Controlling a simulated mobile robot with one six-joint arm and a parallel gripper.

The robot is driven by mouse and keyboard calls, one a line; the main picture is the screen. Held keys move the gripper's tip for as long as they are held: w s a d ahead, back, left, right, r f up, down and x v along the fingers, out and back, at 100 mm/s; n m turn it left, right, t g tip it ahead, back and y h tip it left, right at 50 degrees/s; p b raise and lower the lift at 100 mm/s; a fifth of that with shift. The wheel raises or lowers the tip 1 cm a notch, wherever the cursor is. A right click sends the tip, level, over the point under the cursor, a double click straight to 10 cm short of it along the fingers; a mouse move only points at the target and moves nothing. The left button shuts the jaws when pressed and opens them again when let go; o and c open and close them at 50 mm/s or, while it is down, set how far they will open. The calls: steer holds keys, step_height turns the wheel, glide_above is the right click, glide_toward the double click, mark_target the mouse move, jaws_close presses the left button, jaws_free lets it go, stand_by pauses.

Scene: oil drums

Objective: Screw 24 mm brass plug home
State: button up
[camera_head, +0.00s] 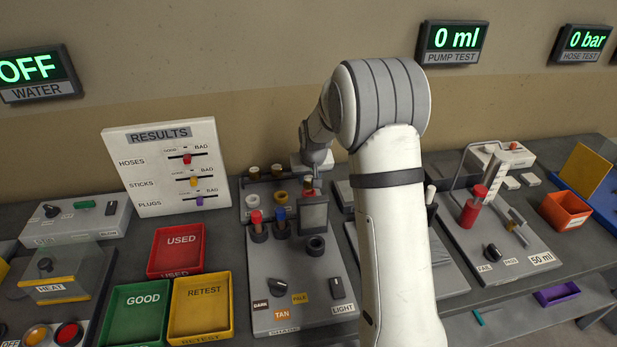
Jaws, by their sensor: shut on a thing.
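My gripper (309,180) is at the back right of a grey panel (291,268), partly hidden by my own arm. It points down and is shut on a small brownish piece, which may be the brass plug but is too small to identify for sure. The piece is low over the panel's back row; I cannot tell whether it sits in a hole. Two dark pieces with amber tops (253,173) stand to the left in that row. A yellow ring-like piece (281,196) lies in front of them. No 24 mm marking is readable.
A small grey screen (314,214) stands close in front of my gripper. Red USED (176,249), green GOOD (134,311) and yellow RETEST (202,309) trays lie left. A results board (167,165) stands behind.

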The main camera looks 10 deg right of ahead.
steer(key=shift+f+b, duration=0.45)
steer(key=shift+f, duration=0.15)
steer(key=shift+f+b, duration=0.5)
steer(key=shift+b, duration=0.1)
stand_by(0.5)
steer(key=shift+a+m, duration=0.1)
steer(key=shift+m, duration=0.4)
steer(key=shift+f+m+h+b, duration=0.2)
steer(key=shift+m+h+b, duration=0.1)
steer(key=shift+b, duration=0.2)
steer(key=m+h+b, duration=0.1)
steer(key=m+b, duration=0.1)
steer(key=b, duration=0.1)
steer(key=shift+f, duration=0.15)
steer(key=shift+a+m+g+h+b, duration=0.1)
steer(key=shift+m+g+h+b, duration=0.2)
steer(key=shift+m+b, duration=0.85)
steer(key=shift+r+m, duration=0.25)
steer(key=shift+r, duration=0.1)
